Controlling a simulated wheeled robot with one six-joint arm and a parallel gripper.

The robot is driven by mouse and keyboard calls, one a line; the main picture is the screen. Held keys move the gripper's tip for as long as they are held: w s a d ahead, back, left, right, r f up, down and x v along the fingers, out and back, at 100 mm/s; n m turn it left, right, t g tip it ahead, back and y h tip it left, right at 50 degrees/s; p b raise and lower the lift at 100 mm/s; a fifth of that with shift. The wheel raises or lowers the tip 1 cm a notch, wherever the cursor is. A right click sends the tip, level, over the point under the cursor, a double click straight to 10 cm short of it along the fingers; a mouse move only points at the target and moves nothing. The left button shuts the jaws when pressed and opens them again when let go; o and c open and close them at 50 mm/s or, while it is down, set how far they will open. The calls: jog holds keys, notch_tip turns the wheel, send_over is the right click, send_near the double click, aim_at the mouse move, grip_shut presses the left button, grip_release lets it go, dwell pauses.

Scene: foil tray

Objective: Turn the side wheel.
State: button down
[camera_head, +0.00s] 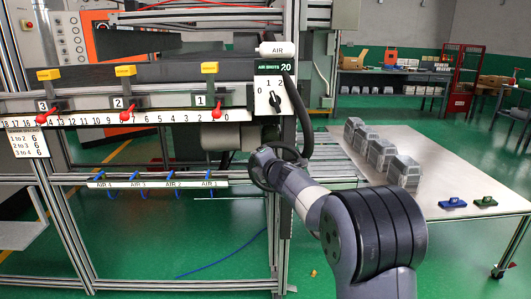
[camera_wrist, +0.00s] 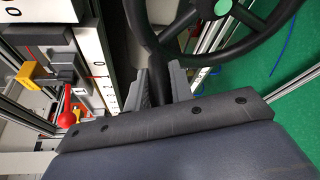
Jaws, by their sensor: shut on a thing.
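The side wheel (camera_wrist: 212,57) is a black spoked handwheel with a green hub, seen at the top of the wrist view. In the head view the wheel (camera_head: 256,168) shows as a dark ring at the machine's right side, partly covered by my arm. My gripper (camera_wrist: 160,85) has its two grey fingers on either side of a dark piece at the wheel's near rim, and is shut on it. Whether this is the rim itself or a handle on it is hard to tell. In the head view the fingers are hidden.
A numbered rail (camera_head: 150,118) with red levers and yellow blocks runs left of the wheel. An AIR SHOTS panel (camera_head: 275,90) sits above it. A metal frame post (camera_head: 279,230) stands close by. A white table (camera_head: 450,170) with grey castings stands at the right.

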notch_tip(320, 180, down, 7)
jog(key=a+n+g+h+p, duration=0.1)
jog(key=a+n+h+p, duration=0.1)
jog(key=n+h, duration=0.2)
jog(key=shift+a+f+n+g+h, duration=0.15)
jog(key=shift+a+n+g+h, duration=0.15)
jog(key=shift+n, duration=1.6)
jog(key=shift+f, duration=0.1)
jog(key=c, duration=1.5)
grip_release()
jog(key=shift+o, duration=1.2)
jog(key=a+v, duration=0.1)
jog(key=v, duration=0.9)
jog(key=shift+s+d+b, duration=0.35)
jog(key=shift+d+b, duration=0.1)
jog(key=shift+d, duration=0.1)
